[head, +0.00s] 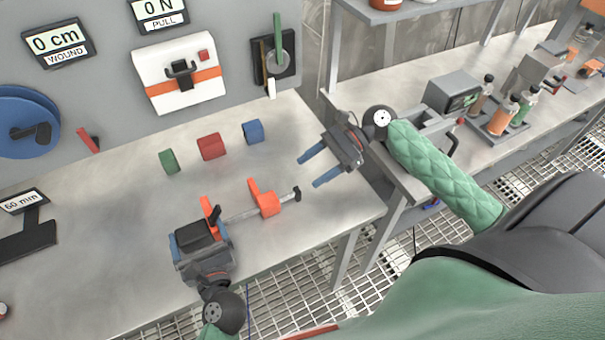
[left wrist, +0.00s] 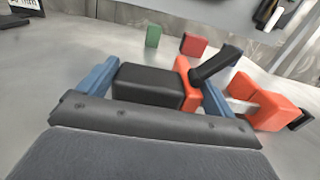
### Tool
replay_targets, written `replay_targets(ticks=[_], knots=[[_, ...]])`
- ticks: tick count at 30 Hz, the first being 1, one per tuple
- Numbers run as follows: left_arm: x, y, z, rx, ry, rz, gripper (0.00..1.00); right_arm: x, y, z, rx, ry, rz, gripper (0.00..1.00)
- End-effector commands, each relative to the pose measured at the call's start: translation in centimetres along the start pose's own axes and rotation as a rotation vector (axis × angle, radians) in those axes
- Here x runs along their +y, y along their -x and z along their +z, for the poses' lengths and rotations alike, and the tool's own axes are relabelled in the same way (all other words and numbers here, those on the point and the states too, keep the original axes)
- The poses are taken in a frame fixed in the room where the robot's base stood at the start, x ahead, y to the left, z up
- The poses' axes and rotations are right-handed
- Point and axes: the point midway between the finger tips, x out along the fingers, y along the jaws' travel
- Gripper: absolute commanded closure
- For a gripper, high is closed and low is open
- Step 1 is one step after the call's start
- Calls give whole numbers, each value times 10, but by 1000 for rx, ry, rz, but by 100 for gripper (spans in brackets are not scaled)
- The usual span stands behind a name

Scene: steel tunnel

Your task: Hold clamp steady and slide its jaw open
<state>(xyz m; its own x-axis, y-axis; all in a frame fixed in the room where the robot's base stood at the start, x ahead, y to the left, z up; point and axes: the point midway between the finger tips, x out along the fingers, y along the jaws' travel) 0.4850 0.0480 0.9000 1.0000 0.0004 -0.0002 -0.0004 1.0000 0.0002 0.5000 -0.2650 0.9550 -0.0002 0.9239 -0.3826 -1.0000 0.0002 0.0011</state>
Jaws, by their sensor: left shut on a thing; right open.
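The clamp lies on the steel bench, with a grey bar (head: 240,214), an orange sliding jaw (head: 266,202) toward the right end and a dark end piece. Its black handle and orange fixed part are at the left end. My left gripper (head: 202,237) is shut on the clamp's black handle (left wrist: 148,86), with a blue finger on each side in the left wrist view. The sliding jaw (left wrist: 262,107) also shows there, right of the gripper. My right gripper (head: 322,168) is open and empty above the bench, up and right of the sliding jaw, apart from it.
A white case (head: 180,75) and a lever panel (head: 275,58) are on the back wall. The bench's right edge lies below my right gripper.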

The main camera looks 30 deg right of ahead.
Motion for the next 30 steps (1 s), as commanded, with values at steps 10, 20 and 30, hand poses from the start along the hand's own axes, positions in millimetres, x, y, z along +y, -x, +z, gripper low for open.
replay_targets(ticks=[10, 20, 30], knots=[[0, 0, 0, 0, -2, 0, 36, 0, 7, 0, 0, 0, 0, 38], [0, 0, 0, 0, -1, 0, 0, 0, 6, 0, 0, 0, 0, 38], [0, 18, -1, 3, -1, -1, 0, 0, 6, 0, 0, 0, 0, 38]])
